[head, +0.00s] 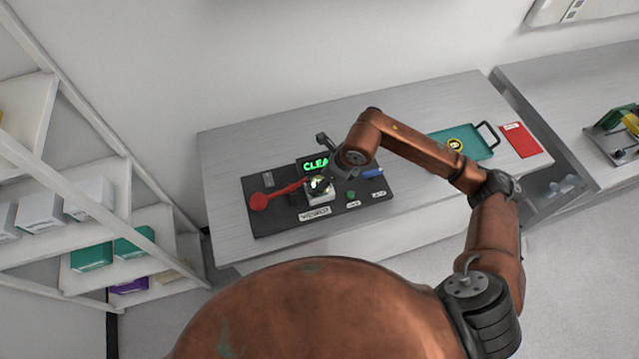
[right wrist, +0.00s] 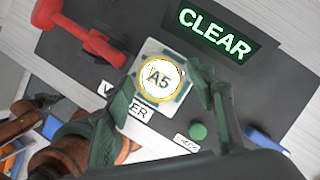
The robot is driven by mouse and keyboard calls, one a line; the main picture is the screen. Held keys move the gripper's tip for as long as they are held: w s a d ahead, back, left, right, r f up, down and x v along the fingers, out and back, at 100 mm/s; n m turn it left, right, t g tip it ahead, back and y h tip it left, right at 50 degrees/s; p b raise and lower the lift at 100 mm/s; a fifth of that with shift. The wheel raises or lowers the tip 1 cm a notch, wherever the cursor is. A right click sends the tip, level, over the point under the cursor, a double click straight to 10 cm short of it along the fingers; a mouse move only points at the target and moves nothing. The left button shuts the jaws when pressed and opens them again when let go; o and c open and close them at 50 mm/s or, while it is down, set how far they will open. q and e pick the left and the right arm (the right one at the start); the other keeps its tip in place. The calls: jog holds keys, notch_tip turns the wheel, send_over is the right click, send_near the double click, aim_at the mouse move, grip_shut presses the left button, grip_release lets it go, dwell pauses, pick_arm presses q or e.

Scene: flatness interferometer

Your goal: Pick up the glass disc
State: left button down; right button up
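A round glass disc (right wrist: 160,80) with a yellow rim, marked A5, sits on a pale square block (right wrist: 149,49) in the right wrist view. In the head view the disc (head: 320,184) shows partly beside my gripper. My right gripper (right wrist: 163,88) is open, its two green-grey fingers on either side of the disc in the picture. I cannot tell whether they touch it. In the head view my right gripper (head: 328,176) is over the block and hides part of it. My left gripper is not in view.
The block stands on a dark panel (head: 270,222) with a red lever (head: 260,201), a green button (head: 351,195), a blue part (head: 372,173) and a display (head: 315,163) reading CLEAR. A teal tray (head: 480,151) holding a yellow-ringed item and a red card (head: 521,139) lie to the right.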

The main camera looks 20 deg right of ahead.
jog(key=c, duration=0.9)
jog(key=shift+c, duration=0.2)
